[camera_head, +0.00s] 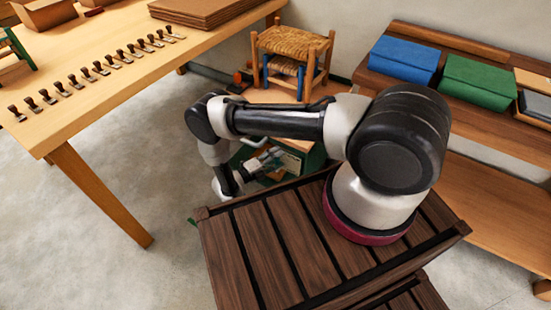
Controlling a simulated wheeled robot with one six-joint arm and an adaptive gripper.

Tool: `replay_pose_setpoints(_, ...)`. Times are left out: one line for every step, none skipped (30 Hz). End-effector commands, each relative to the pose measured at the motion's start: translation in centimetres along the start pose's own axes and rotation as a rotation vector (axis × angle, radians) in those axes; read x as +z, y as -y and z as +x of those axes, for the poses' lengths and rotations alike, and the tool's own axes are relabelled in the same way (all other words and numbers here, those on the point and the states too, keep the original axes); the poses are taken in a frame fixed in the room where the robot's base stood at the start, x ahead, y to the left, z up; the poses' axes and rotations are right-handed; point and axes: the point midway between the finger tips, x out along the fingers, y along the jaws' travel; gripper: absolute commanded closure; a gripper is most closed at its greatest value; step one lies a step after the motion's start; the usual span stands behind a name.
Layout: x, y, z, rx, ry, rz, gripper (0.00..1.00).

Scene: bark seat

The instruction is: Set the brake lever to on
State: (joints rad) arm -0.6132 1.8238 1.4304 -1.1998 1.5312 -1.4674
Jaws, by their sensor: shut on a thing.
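A green box-like unit with a pale, marked top panel (291,161) stands on the floor beyond my wooden base, partly hidden by my arm. My gripper (268,158) reaches down to the left side of this unit. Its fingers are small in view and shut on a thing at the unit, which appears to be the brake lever. The lever's shape, its position and any on or off marking cannot be made out behind the fingers and arm. A thin grey curved bar shows just above the gripper.
A wooden table (110,85) at left bears a row of several small dark-handled pieces (95,72) and brown sheets (205,10). A woven-seat stool (290,43) stands behind the unit. A bench at right holds a blue block (404,58) and a green block (475,82). The left floor is clear.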

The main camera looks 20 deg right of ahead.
Motion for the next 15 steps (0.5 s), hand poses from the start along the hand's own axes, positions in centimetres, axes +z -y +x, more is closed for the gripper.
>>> replay_pose_setpoints(0.13, -0.03, -0.05, 0.0, 0.003, -0.004, 0.9)
replay_pose_setpoints(0.13, -0.02, -0.05, -0.001, 0.003, -0.007, 0.9)
replay_pose_setpoints(0.13, -0.02, -0.05, -0.002, 0.003, -0.009, 0.9)
replay_pose_setpoints(0.14, -0.02, -0.06, -0.003, 0.003, -0.011, 0.9)
replay_pose_setpoints(0.14, -0.02, -0.06, -0.003, 0.003, -0.012, 0.9)
replay_pose_setpoints(0.15, -0.02, -0.06, -0.003, 0.003, -0.012, 0.9)
replay_pose_setpoints(0.16, -0.02, -0.06, -0.003, 0.004, -0.012, 0.9)
replay_pose_setpoints(0.16, -0.02, -0.07, -0.003, 0.004, -0.012, 0.9)
replay_pose_setpoints(0.17, -0.01, -0.07, -0.003, 0.004, -0.012, 0.9)
replay_pose_setpoints(0.18, -0.01, -0.07, -0.003, 0.004, -0.012, 0.9)
replay_pose_setpoints(0.18, -0.01, -0.07, -0.003, 0.004, -0.012, 0.9)
replay_pose_setpoints(0.19, -0.01, -0.07, -0.003, 0.004, -0.012, 0.9)
replay_pose_setpoints(0.19, -0.01, -0.08, -0.002, 0.004, -0.012, 0.9)
replay_pose_setpoints(0.2, -0.01, -0.08, -0.002, 0.004, -0.011, 0.9)
replay_pose_setpoints(0.2, -0.01, -0.08, -0.002, 0.004, -0.011, 0.42)
